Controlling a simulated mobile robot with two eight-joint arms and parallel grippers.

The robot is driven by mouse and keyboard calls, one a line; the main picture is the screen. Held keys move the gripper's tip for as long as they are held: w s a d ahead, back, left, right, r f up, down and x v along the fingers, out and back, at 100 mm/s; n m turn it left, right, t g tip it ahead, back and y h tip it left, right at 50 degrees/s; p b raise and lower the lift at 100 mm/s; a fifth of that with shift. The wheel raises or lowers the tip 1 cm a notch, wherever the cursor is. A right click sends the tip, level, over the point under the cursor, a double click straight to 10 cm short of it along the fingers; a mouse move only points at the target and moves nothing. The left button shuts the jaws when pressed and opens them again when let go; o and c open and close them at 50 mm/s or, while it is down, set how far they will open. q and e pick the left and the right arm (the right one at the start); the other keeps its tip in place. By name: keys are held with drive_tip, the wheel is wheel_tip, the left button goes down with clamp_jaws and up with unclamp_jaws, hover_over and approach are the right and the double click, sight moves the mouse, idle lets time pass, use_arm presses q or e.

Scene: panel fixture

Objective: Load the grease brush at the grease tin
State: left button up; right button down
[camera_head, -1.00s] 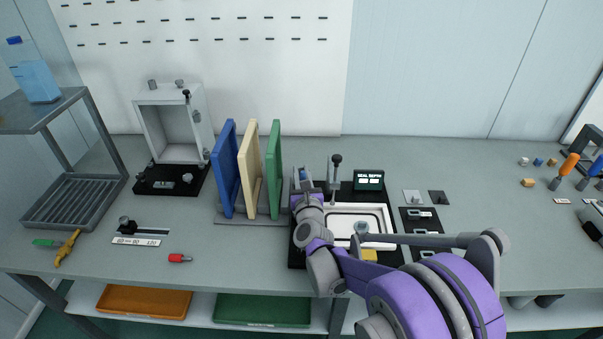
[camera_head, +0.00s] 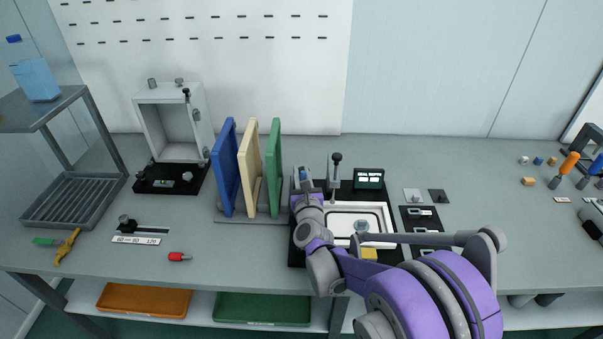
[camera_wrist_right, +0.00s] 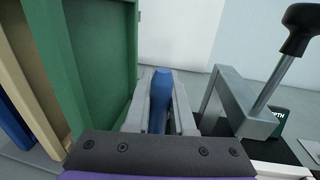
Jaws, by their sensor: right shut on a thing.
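My right gripper (camera_head: 304,184) is shut on a blue handle (camera_wrist_right: 161,98), which stands upright between the fingers in the right wrist view. I take it to be the grease brush; its bristle end is hidden by the fingers and the wrist. The gripper is just right of the green panel (camera_head: 274,168), at the left edge of the black fixture base. I cannot make out the grease tin; it may be hidden behind the gripper and arm. My left gripper is not in view.
The fixture's white tray (camera_head: 386,209) and lever post (camera_head: 335,178) stand right of the gripper, with a depth display (camera_head: 369,179) behind. Blue (camera_head: 227,168) and cream (camera_head: 249,172) panels stand in a rack at left.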

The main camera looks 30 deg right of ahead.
idle(0.4)
wheel_tip(320, 180, up, 7)
drive_tip(key=p, duration=0.5)
drive_tip(key=shift+f, duration=0.1)
idle(0.8)
